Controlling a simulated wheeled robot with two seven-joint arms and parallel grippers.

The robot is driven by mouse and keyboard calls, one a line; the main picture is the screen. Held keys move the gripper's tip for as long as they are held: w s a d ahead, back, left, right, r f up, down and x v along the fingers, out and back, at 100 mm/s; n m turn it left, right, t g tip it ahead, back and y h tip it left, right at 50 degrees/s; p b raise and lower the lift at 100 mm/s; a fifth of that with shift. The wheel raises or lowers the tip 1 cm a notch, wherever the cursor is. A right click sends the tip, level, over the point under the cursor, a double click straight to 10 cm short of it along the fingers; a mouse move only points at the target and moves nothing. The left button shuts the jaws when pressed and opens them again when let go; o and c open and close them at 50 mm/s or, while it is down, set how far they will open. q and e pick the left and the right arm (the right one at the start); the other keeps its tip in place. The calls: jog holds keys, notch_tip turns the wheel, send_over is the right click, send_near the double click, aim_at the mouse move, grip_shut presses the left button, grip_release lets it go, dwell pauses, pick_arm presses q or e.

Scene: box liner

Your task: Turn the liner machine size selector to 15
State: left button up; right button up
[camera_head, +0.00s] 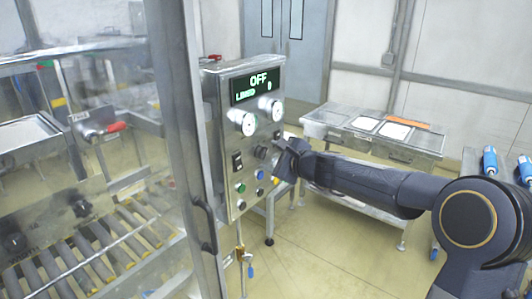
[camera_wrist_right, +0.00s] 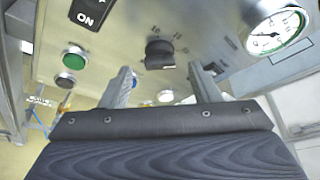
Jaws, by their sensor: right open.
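The liner machine's control panel (camera_head: 238,150) is a grey metal box whose display (camera_head: 258,86) reads OFF, with a smaller line ending in 0. A black rotary selector knob (camera_head: 261,152) sits on the panel, and it also shows in the right wrist view (camera_wrist_right: 160,48). My right gripper (camera_head: 287,160) is close to the panel, just right of the knob. In the right wrist view its two fingers (camera_wrist_right: 160,70) are apart and empty, with the knob beyond the gap between their tips. My left gripper is not in view.
Two round gauges (camera_head: 242,122) sit above the knob. A black ON switch (camera_wrist_right: 90,13), a green button (camera_wrist_right: 74,57) and a blue button (camera_head: 260,174) are close by. A metal post (camera_head: 182,120) and roller conveyor (camera_head: 95,250) stand left. A steel table (camera_head: 345,140) stands behind my right arm.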

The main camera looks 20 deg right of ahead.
aim_at(267, 159)
jog(key=shift+x, duration=1.35)
jog(key=c, duration=1)
jog(key=shift+f, duration=0.1)
jog(key=shift+s+a+f+n+t+h+b, duration=0.15)
jog(key=shift+n+t+b, duration=0.75)
jog(key=shift+b, duration=2.35)
jog(key=shift+w+d+f+n+t+h+b, duration=0.1)
jog(key=shift+n+t+h+b, duration=0.15)
jog(key=shift+n+b, duration=2.1)
jog(key=shift+s+a+f+n+t+h+b, duration=0.1)
jog(key=shift+n+t+b, duration=0.4)
jog(key=shift+b, duration=3.6)
jog(key=o, duration=1)
